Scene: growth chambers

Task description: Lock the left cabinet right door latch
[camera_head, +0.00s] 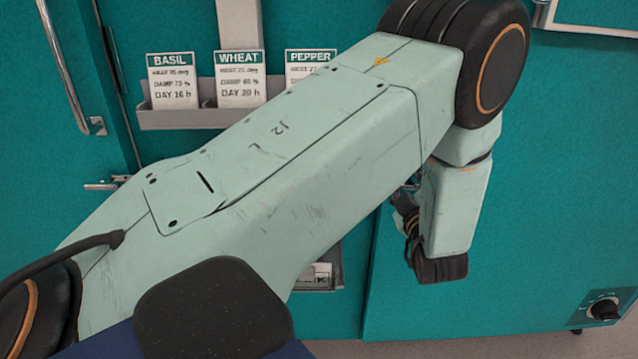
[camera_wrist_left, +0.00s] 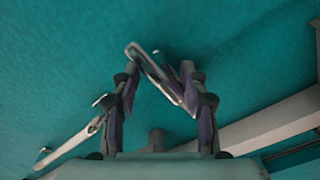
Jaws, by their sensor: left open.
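In the left wrist view, my left gripper (camera_wrist_left: 158,75) is open, facing a teal door face. A slim metal lever with a slotted end (camera_wrist_left: 150,63), which looks like a door latch, slants between its two fingers. I cannot tell whether the fingers touch it. In the head view, my left arm crosses the picture and its gripper is mostly hidden behind the arm. Another metal latch lever (camera_head: 103,184) lies roughly level beside a door seam at the left. My right gripper is not in view.
A long metal handle (camera_head: 66,65) stands on the left door. A grey card holder (camera_head: 175,119) carries BASIL, WHEAT and PEPPER cards. A black dial (camera_head: 604,309) sits low at the right. In the wrist view, another metal bar (camera_wrist_left: 75,142) lies left of the fingers.

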